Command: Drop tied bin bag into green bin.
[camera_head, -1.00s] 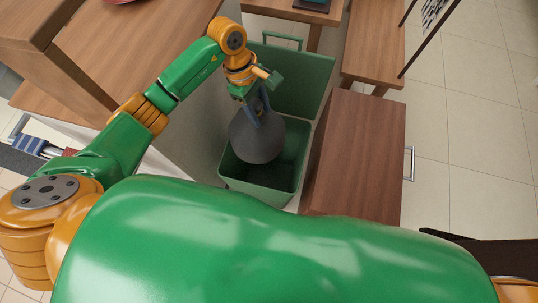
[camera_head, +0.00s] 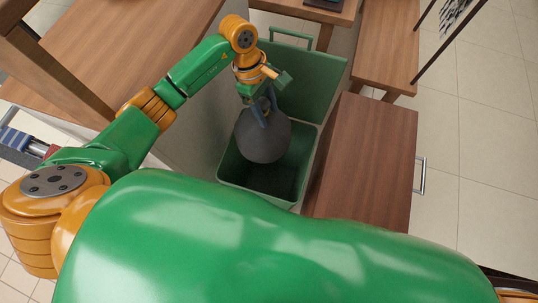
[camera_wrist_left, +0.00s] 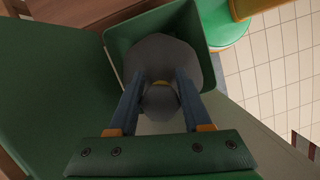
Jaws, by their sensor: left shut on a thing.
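The tied bin bag (camera_head: 263,139) is dark grey and round. My left gripper (camera_head: 263,112) is shut on its tied top, and the bag hangs below the fingers over the opening of the green bin (camera_head: 229,166). In the left wrist view, the two blue fingers (camera_wrist_left: 160,97) hold the neck of the bag (camera_wrist_left: 162,55), with the bin's rim (camera_wrist_left: 113,42) around and beyond it. The bin's lid (camera_head: 320,88) stands open at the back. How far the bag reaches below the rim is hard to tell. My right gripper is not in view.
A wooden cabinet (camera_head: 365,155) with a metal handle stands close to the right of the bin. A wooden counter (camera_head: 130,42) with a pale side panel is close on the left. Tiled floor (camera_head: 490,130) is free at the far right.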

